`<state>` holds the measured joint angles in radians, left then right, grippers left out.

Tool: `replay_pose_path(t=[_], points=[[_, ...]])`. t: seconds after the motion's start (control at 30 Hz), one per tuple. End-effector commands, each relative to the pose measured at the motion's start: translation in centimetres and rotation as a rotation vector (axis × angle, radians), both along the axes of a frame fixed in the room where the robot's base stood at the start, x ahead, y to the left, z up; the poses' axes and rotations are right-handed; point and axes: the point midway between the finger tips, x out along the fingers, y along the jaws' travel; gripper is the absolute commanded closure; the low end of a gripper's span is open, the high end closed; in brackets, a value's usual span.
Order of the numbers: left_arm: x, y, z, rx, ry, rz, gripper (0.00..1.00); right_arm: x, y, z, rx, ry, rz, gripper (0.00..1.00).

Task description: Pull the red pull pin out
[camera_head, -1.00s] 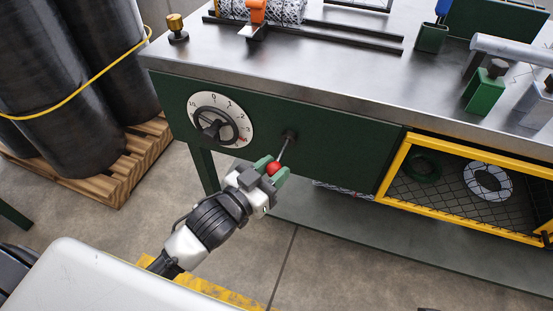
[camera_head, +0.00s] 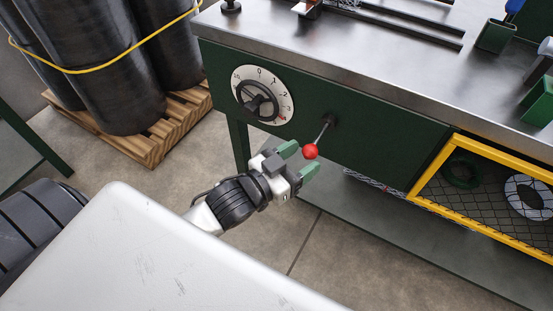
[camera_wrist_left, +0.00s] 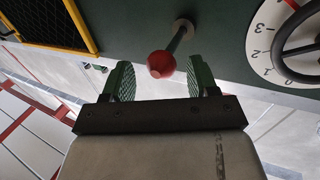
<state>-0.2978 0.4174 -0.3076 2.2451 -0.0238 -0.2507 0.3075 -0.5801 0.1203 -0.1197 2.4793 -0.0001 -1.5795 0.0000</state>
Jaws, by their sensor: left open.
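The red pull pin (camera_head: 311,151) has a round red knob on a thin metal rod that sticks out from the green front panel of the bench. In the left wrist view the knob (camera_wrist_left: 161,64) is just ahead of the fingertips, between their lines and apart from them. My left gripper (camera_head: 299,160) has green finger pads and is open and empty, just short of the knob; it also shows in the left wrist view (camera_wrist_left: 161,75). My right gripper is not in view.
A white dial (camera_head: 263,93) with a black knob is on the panel, left of the pin. A yellow-framed mesh door (camera_head: 434,171) is to the right. Dark rolls (camera_head: 120,85) stand on a wooden pallet (camera_head: 150,150) at the left.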

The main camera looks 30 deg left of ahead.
Motion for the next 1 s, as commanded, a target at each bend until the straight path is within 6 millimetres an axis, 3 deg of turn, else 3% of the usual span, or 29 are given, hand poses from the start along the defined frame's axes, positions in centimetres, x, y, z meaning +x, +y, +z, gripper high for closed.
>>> replay_pose_path(t=[0.2,0.43,0.63,1.0], points=[[-3.8,1.7,-0.1,0.0,0.005,0.0,0.41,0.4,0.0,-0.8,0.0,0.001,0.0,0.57],[-6.6,2.9,0.0,-0.001,0.004,0.0,0.41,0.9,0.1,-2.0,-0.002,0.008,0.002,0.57],[-7.6,3.4,0.0,0.0,0.001,-0.001,0.41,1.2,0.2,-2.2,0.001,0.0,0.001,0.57],[-7.7,3.4,0.0,-0.001,0.0,-0.001,0.41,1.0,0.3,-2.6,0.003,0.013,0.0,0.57]])
